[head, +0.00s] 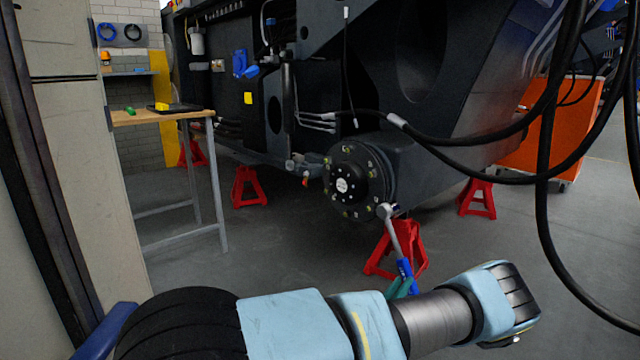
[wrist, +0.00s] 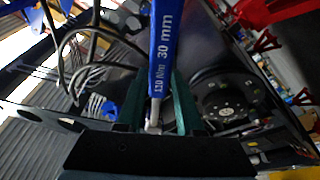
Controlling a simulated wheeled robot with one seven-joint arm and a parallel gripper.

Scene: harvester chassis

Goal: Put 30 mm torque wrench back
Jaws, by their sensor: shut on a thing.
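The torque wrench (head: 393,232) has a silver shaft and ratchet head and a blue handle. In the head view the wrench points up, tilted slightly left. Its head overlaps the lower right edge of the wheel hub (head: 346,184) in the picture; I cannot tell whether they touch.
Red jack stands (head: 250,187) stand under the dark chassis (head: 440,60). A wooden-topped workbench (head: 160,117) with a dark tray is at the left. Black hoses (head: 546,150) hang at the right. An orange cabinet (head: 560,130) stands behind.

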